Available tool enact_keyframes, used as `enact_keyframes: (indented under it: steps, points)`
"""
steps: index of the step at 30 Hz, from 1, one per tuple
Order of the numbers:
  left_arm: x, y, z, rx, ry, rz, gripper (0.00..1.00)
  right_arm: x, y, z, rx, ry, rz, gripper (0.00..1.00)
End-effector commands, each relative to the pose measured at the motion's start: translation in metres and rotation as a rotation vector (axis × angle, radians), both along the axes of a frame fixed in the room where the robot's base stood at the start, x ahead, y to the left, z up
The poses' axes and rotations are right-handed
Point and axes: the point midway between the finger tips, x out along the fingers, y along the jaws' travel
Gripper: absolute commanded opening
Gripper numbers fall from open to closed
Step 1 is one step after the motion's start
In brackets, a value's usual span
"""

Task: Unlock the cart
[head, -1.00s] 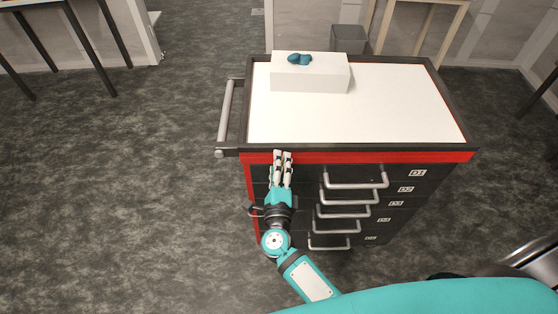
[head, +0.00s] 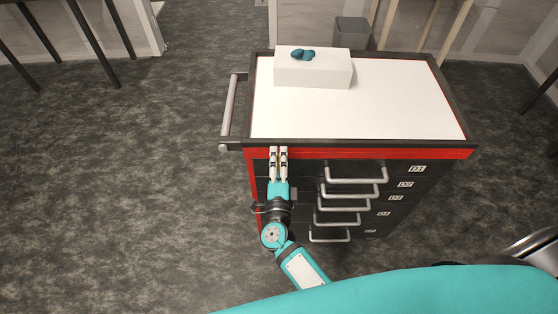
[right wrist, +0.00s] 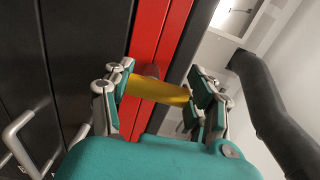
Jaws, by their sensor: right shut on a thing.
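The cart (head: 400,154) is black with a red band below its white top and a column of drawers on its front. My right gripper (head: 279,152) is at the left end of the red band in the head view. In the right wrist view, my right gripper (right wrist: 158,92) is shut on a yellow bar-shaped key or handle (right wrist: 157,89). The bar lies crosswise between the fingers, close to a dark round lock part (right wrist: 152,71) on the red band. How far the bar is seated in the lock is hidden. My left gripper is not in view.
A white box (head: 312,72) with a dark teal object (head: 303,54) on it stands on the cart top. A push handle (head: 229,108) sticks out at the cart's left side. Metal drawer handles (head: 356,180) project to the right of my gripper.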

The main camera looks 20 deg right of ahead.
Motion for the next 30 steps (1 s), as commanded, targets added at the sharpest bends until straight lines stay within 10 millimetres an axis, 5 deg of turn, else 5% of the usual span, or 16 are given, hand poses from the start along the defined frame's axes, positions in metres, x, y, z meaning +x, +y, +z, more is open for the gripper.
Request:
enact_keyframes:
  steps: [4, 5, 10, 20, 30]
  points:
    - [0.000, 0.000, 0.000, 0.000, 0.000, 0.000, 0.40, -0.001, 0.001, -0.001, -0.004, 0.003, 0.002, 0.24]
    - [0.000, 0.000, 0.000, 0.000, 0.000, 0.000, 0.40, -0.001, 0.001, -0.001, -0.004, 0.003, 0.002, 0.60]
    - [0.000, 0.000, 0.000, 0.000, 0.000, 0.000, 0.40, 0.000, 0.000, -0.001, -0.002, 0.003, 0.002, 0.81]
    - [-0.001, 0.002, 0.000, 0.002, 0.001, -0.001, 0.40, -0.005, 0.001, -0.001, 0.000, 0.002, 0.001, 0.81]
    - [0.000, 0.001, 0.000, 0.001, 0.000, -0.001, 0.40, -0.065, 0.018, -0.002, 0.000, 0.006, 0.001, 0.81]
